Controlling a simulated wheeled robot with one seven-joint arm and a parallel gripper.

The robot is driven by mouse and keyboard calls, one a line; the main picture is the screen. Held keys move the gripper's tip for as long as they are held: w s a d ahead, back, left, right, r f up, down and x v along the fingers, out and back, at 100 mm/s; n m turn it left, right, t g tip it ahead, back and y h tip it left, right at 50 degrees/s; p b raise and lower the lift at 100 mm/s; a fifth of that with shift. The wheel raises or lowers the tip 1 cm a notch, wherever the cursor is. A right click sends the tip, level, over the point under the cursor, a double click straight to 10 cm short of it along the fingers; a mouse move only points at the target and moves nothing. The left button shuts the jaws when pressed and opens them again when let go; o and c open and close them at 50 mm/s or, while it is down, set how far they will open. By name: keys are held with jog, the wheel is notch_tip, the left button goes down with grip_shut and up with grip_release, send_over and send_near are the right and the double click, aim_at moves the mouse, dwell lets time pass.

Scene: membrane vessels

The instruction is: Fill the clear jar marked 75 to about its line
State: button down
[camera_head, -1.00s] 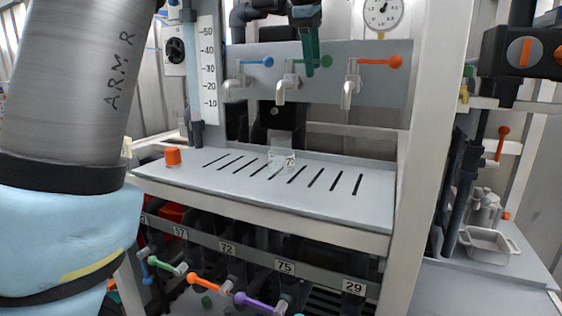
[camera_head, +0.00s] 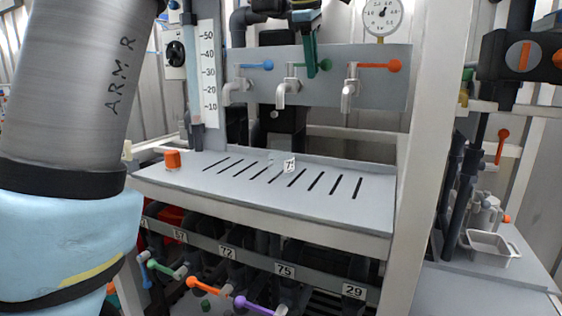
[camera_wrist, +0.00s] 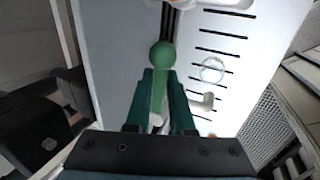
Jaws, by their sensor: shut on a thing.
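The clear jar with the white label (camera_head: 289,166) stands on the slotted grey shelf, roughly below the middle tap (camera_head: 281,94). Its walls are nearly invisible, and I cannot make out a line or water level in it. In the wrist view the jar's round rim (camera_wrist: 212,70) shows to the right of my gripper. My gripper (camera_head: 311,70) is at the middle tap, shut on its green handle (camera_head: 325,65). In the wrist view the green knob (camera_wrist: 163,55) sticks out beyond the fingers. I see no clear stream from the spout.
A blue-handled tap (camera_head: 240,84) is to the left and an orange-handled tap (camera_head: 352,84) to the right. An orange cap-like object (camera_head: 172,159) sits at the shelf's left. Above is a pressure gauge (camera_head: 383,16). The rest of the slotted shelf (camera_head: 330,208) is clear.

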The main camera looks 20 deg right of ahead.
jog(key=m, duration=0.2)
jog(key=s+a+m+g+p, duration=0.1)
jog(key=m, duration=0.1)
jog(key=a+m+g+h+p, duration=0.1)
jog(key=m, duration=0.1)
jog(key=shift+s+a, duration=0.2)
dwell(7.2)
